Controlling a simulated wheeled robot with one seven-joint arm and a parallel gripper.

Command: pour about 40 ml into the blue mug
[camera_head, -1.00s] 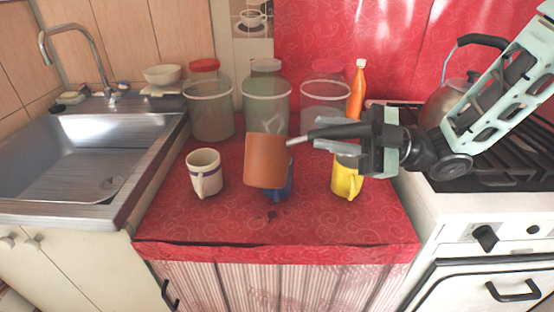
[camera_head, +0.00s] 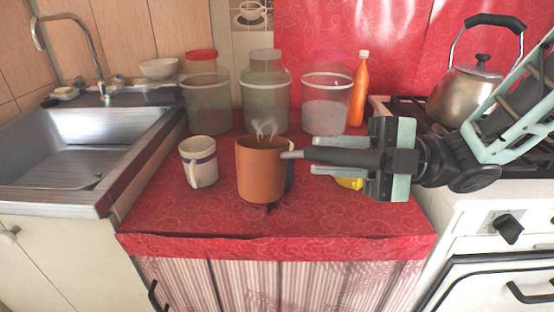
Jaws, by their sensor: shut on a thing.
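My gripper (camera_head: 318,156) is shut on the dark handle of a copper-brown pot (camera_head: 262,172). The pot looks close to upright, with its rim showing and pale steam above it. The blue mug (camera_head: 289,177) is almost wholly hidden behind the pot; only a blue sliver shows at the pot's right side. Its opening and contents are hidden. I cannot tell the gap between pot and mug.
A white mug (camera_head: 199,163) with a purple band stands to the left. A yellow mug (camera_head: 350,184) is mostly hidden by my gripper. Several jars, including a pink-lidded one (camera_head: 326,105), and an orange bottle (camera_head: 358,92) stand behind. A kettle (camera_head: 470,90) is on the stove. The red counter's front (camera_head: 200,220) is clear.

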